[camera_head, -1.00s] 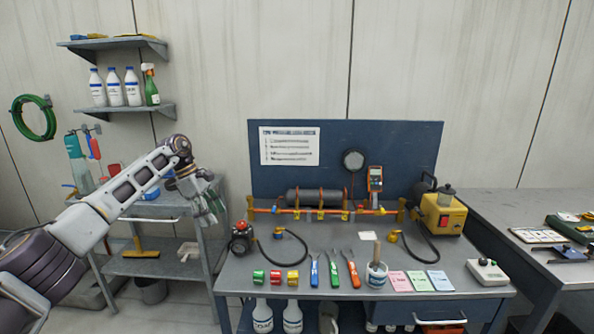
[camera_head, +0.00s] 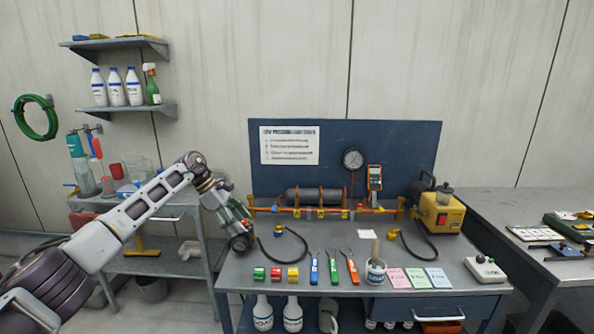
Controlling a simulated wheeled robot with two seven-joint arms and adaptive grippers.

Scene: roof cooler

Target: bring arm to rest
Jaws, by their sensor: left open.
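My left arm comes in from the left, bends at a dark joint, and its wrist points down to the right. My left gripper (camera_head: 238,222) is open and is over the left end of the workbench (camera_head: 232,281). In the picture it overlaps the upper part of a small dark device (camera_head: 241,242) at the bench's left edge; I cannot tell whether they touch. Nothing shows held in the jaws. My right arm and gripper are not in view.
A dark tube on an orange rack (camera_head: 316,195) is at the back. A grey cart (camera_head: 165,266) stands left.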

